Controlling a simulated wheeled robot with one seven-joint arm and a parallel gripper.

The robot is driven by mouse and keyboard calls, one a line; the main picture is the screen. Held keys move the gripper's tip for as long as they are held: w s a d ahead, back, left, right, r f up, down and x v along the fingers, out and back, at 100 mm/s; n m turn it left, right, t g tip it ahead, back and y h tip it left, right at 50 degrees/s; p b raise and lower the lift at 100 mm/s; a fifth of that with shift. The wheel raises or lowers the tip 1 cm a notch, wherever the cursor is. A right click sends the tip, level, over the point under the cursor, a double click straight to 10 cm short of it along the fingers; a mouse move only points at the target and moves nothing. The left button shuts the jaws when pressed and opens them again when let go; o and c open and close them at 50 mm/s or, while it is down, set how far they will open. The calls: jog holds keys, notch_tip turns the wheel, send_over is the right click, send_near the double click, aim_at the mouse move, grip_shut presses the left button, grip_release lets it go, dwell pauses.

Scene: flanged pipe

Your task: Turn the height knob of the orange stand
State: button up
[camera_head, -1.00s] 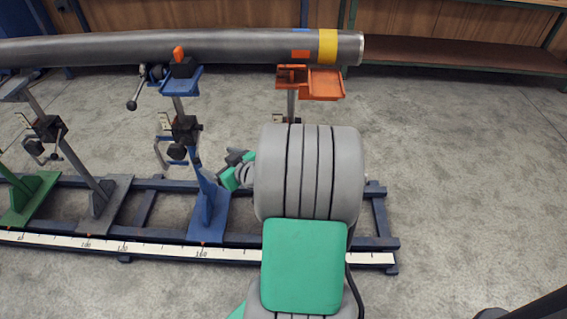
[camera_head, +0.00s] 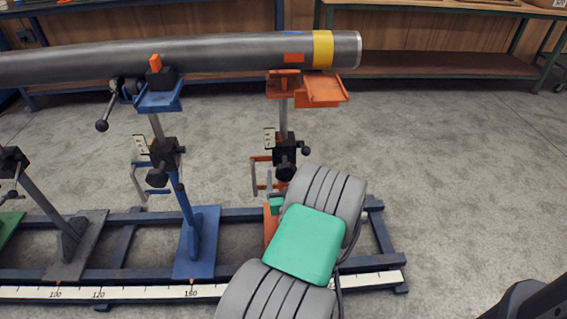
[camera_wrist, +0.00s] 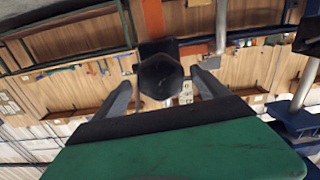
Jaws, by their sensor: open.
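The orange stand (camera_head: 319,91) bears the right end of the pipe in the head view. Its black clamp block (camera_head: 285,146) sits on a grey post, with a dark height knob (camera_head: 285,172) low on its front. In the wrist view, the black six-sided knob (camera_wrist: 160,77) faces the camera. My gripper (camera_wrist: 162,84) is open, with one grey finger on each side of the knob. I cannot tell whether either finger touches it. In the head view, my arm covers the stand's lower part and most of the gripper; a green part (camera_head: 276,204) shows just below the knob.
The grey pipe (camera_head: 200,55) with a yellow band lies across the stands. A blue stand (camera_head: 160,100) stands to the left, with its own crank and knob. A blue floor rail with a white scale (camera_head: 130,292) runs below.

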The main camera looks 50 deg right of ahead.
aim_at(285, 164)
jog(key=p+x, duration=0.1)
jog(key=x, duration=0.4)
jog(key=shift+w+d, duration=0.2)
jog(key=shift+w, duration=0.05)
jog(key=shift+c, duration=0.4)
jog(key=c, duration=1.3)
jog(key=shift+m, duration=0.3)
